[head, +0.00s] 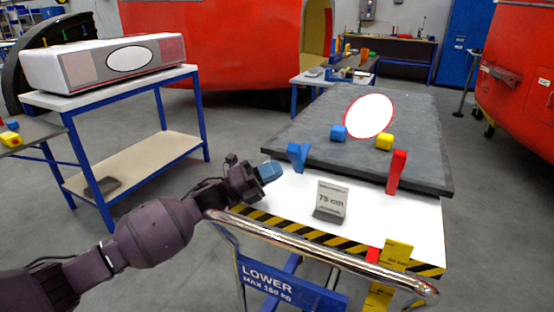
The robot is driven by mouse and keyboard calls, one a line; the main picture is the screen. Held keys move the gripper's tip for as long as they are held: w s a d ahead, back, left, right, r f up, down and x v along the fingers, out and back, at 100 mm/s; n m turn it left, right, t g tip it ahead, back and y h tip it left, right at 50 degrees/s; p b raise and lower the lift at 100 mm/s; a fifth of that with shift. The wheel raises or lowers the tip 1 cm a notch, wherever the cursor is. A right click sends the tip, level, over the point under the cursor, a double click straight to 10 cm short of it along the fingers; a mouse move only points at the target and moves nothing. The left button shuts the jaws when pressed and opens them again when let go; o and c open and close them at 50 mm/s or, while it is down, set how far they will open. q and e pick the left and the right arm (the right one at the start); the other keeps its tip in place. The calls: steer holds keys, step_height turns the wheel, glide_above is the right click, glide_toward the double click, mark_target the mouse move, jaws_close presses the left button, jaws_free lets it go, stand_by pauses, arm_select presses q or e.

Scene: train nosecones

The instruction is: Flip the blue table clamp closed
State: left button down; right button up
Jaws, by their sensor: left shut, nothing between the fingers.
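The blue table clamp (297,156) stands at the near left edge of the dark grey slab (330,160) on the cart. Its blue parts stick up above the slab in a rough V; I cannot tell exactly how its lever sits. My left gripper (271,171) comes in from the left over the cart's near left corner. Its bluish fingertips are shut and empty, just left of and below the clamp in the picture, with a small gap seen between them. My right gripper is not in view.
A red clamp (397,172) stands upright at the slab's near right.

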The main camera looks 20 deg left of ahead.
mark_target(290, 152)
arm_select(q)
steer(key=shift+w+a+r, duration=0.1)
steer(key=shift+w+r, duration=0.3)
steer(key=shift+w, duration=0.35)
steer(key=shift+w+r, duration=0.4)
steer(key=shift+w, duration=0.3)
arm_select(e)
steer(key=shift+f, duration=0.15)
arm_select(q)
steer(key=shift+r, duration=0.1)
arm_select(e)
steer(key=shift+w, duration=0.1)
arm_select(q)
steer(key=w+r+n+g+y+p, duration=0.1)
steer(key=w+r+n+y+p, duration=0.2)
steer(key=w+n+p, duration=0.1)
steer(key=shift+w+r+n+y+p, duration=0.35)
steer(key=shift+w+p, duration=0.2)
steer(key=shift+w, duration=0.25)
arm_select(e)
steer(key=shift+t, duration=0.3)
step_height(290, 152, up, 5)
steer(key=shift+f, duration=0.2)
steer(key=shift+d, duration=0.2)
arm_select(q)
steer(key=shift+r, duration=0.1)
